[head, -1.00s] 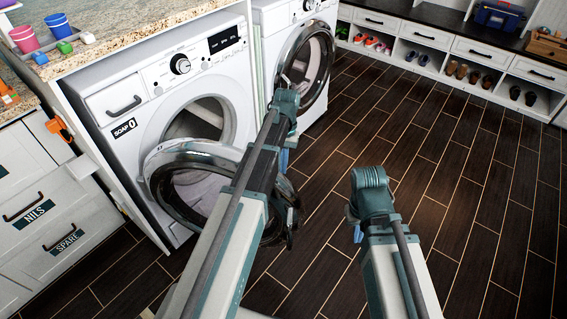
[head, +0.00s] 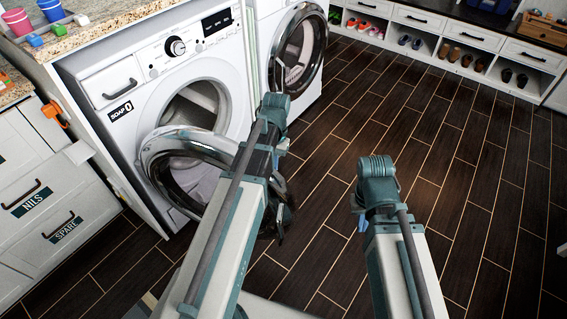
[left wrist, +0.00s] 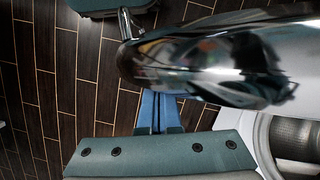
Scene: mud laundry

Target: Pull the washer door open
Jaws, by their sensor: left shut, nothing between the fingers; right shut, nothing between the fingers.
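The white front-loading washer (head: 135,135) with the soap drawer stands at left in the head view. Its round chrome-rimmed door (head: 165,150) is swung wide open, out from the drum opening. My left arm crosses in front of the door and hides its right part. In the left wrist view, my left gripper (left wrist: 158,112) has its blue fingers shut and empty, close beside the chrome door rim (left wrist: 200,65). Whether they touch cannot be told. A small chrome handle (left wrist: 126,24) sticks out from the rim. My right gripper (head: 362,221) is shut and empty, over bare floor.
A second washer (head: 263,40) stands behind, its door closed. A shoe bench (head: 440,45) runs along the back. The dark plank floor (head: 440,130) at right is clear.

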